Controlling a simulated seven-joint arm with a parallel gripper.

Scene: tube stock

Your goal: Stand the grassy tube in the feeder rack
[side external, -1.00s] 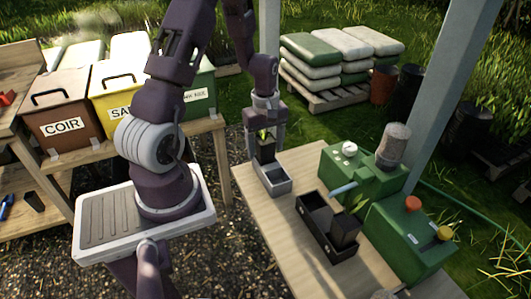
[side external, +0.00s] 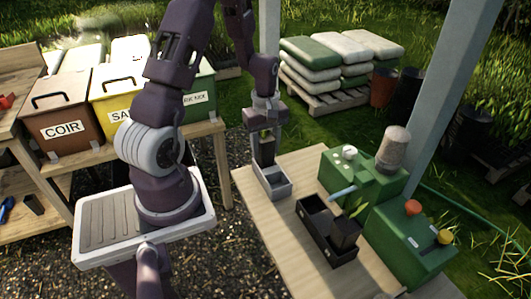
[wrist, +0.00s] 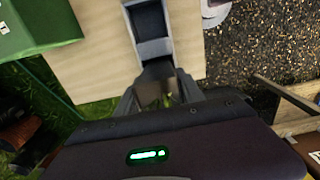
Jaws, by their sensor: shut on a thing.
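My gripper (side external: 265,156) is shut on a dark square tube (side external: 266,148), upright at the far end of a small grey rack (side external: 274,194). Green shows between the fingers in the wrist view, so this looks like the grassy tube (wrist: 168,101). The fingers hide most of it, and I cannot tell how deep its foot sits in the rack. The grey rack's open dark compartment shows in the wrist view (wrist: 152,48). A black rack (side external: 313,233) stands nearer the camera, holding a dark tube (side external: 345,233) with a broad-leaved plant (side external: 357,208). No label shows which rack is the feeder.
A green machine (side external: 395,225) with orange and yellow knobs stands right of the black rack on the wooden bench (side external: 275,235). A pale post (side external: 440,100) rises behind it. Labelled bins (side external: 68,122) stand on another bench at left. The bench's near left part is clear.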

